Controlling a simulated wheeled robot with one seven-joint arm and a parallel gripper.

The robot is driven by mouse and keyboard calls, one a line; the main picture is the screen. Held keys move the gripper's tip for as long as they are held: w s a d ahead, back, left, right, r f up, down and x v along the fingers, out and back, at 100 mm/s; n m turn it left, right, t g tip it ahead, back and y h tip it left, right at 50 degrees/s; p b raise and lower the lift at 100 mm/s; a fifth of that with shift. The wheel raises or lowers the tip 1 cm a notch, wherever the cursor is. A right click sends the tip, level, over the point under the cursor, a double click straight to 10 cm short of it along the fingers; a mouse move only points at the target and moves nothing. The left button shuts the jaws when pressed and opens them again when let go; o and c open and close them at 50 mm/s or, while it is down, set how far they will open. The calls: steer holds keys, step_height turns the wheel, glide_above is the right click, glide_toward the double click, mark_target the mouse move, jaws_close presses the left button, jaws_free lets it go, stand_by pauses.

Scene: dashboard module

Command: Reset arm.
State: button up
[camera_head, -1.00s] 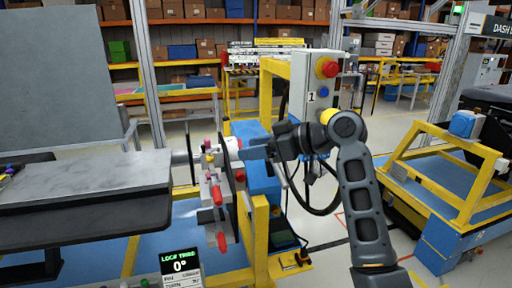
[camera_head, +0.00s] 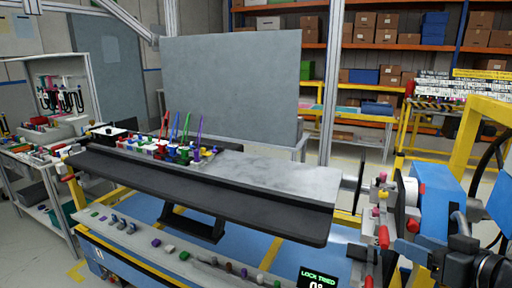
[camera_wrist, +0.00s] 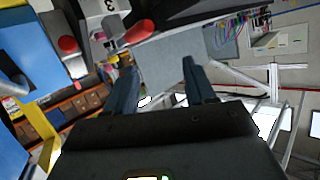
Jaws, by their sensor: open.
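My gripper (camera_wrist: 158,66) shows in the wrist view with its two dark blue-grey fingers apart and nothing visible between them. In the head view my arm is at the lower right, partly cut off by the frame edge. Its end is close to the fixture (camera_head: 402,205) with red and yellow knobs at the right end of the dashboard module (camera_head: 200,190). I cannot tell whether it touches the fixture.
The long dark dashboard module carries several coloured connectors (camera_head: 180,150). A small screen (camera_head: 318,278) reads "LOCK TRIED". A yellow frame (camera_head: 465,145) stands at the right. A large grey panel (camera_head: 230,85) stands behind the module. Shelves with boxes line the back.

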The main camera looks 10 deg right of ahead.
steer(key=s+a+f+m+h, duration=0.4)
steer(key=s+a+f, duration=0.85)
steer(key=s, duration=0.35)
steer(key=s+a+r+n, duration=0.1)
steer(key=s+a+r, duration=0.1)
steer(key=s, duration=0.8)
steer(key=s+a+r+n+y, duration=0.1)
steer(key=s+r, duration=0.3)
steer(key=s, duration=0.6)
steer(key=shift+s+a+r+n+t+b, duration=0.25)
steer(key=shift+a+n+t+b, duration=0.25)
steer(key=shift+n, duration=0.3)
steer(key=shift+f, duration=0.1)
